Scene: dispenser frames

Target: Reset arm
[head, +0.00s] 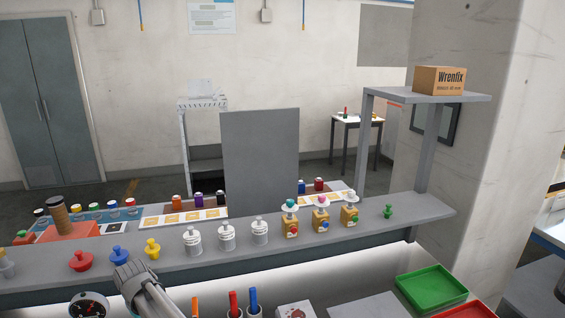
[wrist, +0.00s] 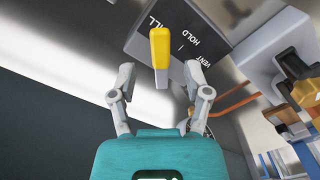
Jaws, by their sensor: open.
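In the wrist view my gripper (wrist: 160,76) is open, with its two grey fingers spread apart. A yellow lever handle (wrist: 160,48) shows between and beyond the fingertips, with gaps on both sides; no finger touches it. Behind it is a dark label plate (wrist: 190,40) reading HOLD and VENT, with a third word partly cut off. Nothing is held. In the head view part of my arm shows at the bottom, but the fingers and the lever cannot be made out there.
A long grey shelf (head: 372,222) carries coloured knobs, white canisters and wooden dispensers (head: 320,220). A pressure gauge (head: 88,306) is at the bottom left. Markers in holders (head: 234,304) stand below the shelf. A green tray (head: 432,289) lies lower right. An upright grey panel (head: 260,160) stands behind.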

